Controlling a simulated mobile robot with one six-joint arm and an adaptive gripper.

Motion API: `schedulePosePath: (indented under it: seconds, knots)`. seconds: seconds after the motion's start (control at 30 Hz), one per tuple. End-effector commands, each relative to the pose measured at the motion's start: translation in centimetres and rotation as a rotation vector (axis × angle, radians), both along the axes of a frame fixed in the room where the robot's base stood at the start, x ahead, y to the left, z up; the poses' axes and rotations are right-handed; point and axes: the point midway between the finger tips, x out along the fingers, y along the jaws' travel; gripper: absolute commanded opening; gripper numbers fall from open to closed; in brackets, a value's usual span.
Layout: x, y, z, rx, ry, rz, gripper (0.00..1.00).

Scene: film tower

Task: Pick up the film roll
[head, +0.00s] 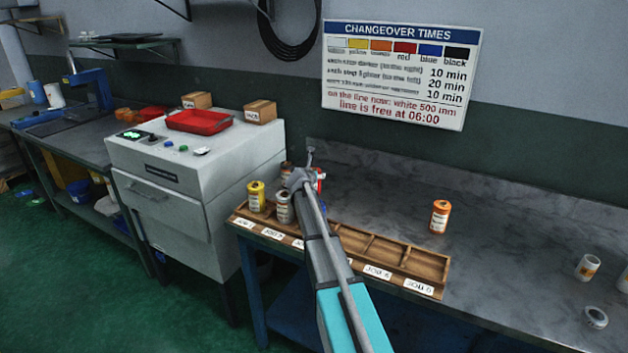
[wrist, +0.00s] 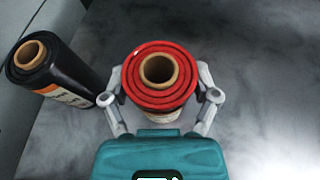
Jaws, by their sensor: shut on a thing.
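A red film roll (wrist: 158,82) with a cardboard core stands between my gripper's fingers (wrist: 162,98) in the wrist view. The fingers are shut on its sides. In the head view my arm hides most of this red roll (head: 320,181), and my gripper (head: 309,177) is above the back of the bench near the rack. A black film roll (wrist: 50,75) with an orange and white label is left of the red roll in the wrist view, apart from it. I cannot tell whether the red roll touches the bench.
A wooden rack (head: 425,262) with labelled slots lies along the bench front. A yellow roll (head: 256,197) and a whitish roll (head: 284,208) stand in its left part. An orange roll (head: 440,217) stands behind it. A white roll (head: 588,267) is at right.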

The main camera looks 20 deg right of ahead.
Motion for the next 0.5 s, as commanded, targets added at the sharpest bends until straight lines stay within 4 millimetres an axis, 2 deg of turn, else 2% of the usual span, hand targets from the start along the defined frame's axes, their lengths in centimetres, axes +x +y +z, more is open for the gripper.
schedulePosePath:
  seconds: [0.27, 0.5]
  knots:
    - [0.0, 0.0, 0.6, 0.000, 0.000, -0.001, 0.21]
    - [0.0, 0.0, 2.2, 0.000, 0.000, 0.000, 0.21]
